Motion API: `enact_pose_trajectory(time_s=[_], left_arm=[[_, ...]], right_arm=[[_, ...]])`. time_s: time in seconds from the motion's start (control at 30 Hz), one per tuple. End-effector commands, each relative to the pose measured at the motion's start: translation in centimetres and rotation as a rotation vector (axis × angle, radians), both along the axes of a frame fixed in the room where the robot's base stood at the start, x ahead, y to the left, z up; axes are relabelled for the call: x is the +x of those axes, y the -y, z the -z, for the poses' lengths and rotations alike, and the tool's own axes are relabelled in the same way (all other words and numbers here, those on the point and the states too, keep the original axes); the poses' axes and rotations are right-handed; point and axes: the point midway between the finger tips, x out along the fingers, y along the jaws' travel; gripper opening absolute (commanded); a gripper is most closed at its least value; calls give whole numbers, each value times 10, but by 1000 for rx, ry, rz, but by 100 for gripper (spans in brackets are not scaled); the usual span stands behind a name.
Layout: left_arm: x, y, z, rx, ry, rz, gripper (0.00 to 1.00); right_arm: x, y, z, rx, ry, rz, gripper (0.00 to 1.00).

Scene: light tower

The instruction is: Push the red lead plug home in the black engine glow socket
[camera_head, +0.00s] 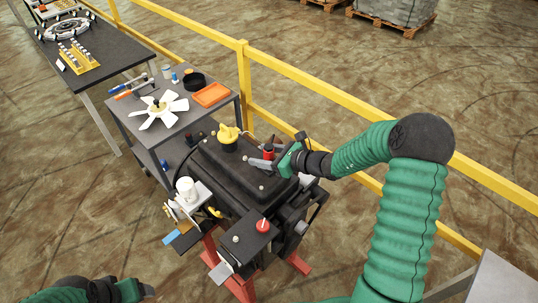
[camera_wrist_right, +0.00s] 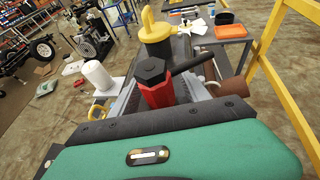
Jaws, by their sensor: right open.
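The red lead plug (camera_head: 268,154) stands upright on top of the black engine (camera_head: 235,178). In the right wrist view the plug (camera_wrist_right: 159,95) has a black hexagonal top and a black arm reaching off to the right. My right gripper (camera_head: 264,160) is at the plug, its open grey fingers around or beside it; whether they touch it I cannot tell. The black glow socket under the plug is hidden, so the depth of the plug cannot be seen. My left gripper (camera_head: 148,291) shows only partly at the bottom left, far from the engine.
A yellow cap (camera_head: 229,136) stands left of the plug on the engine. A white cup (camera_head: 186,187) and a red knob (camera_head: 263,225) are at the engine's near side. A grey cart (camera_head: 205,108) holds a white fan and an orange tray (camera_head: 211,95). A yellow rail (camera_head: 300,78) runs behind.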

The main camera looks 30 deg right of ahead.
Motion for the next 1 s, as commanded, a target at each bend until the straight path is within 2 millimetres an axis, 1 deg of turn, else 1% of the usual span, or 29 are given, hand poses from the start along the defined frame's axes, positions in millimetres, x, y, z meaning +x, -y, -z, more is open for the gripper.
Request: enact_pose_trajectory(time_s=[0.07,0.17,0.4,0.5,0.6,0.77,1.0], left_arm=[[0,0,3,0,0,0,75],[0,0,10,0,0,0,75],[0,0,24,0,0,0,75],[0,0,28,0,0,0,75],[0,0,31,0,0,0,75],[0,0,32,0,0,0,75],[0,0,32,0,0,0,75]], right_arm=[[-6,5,-2,-2,2,2,54],[-22,15,-8,-4,1,4,54],[-77,51,-35,-6,1,6,54],[-99,64,-45,-5,1,6,54],[-115,73,-53,-2,-1,4,54],[-128,81,-60,0,-3,2,54],[-130,81,-62,1,-3,0,54]])
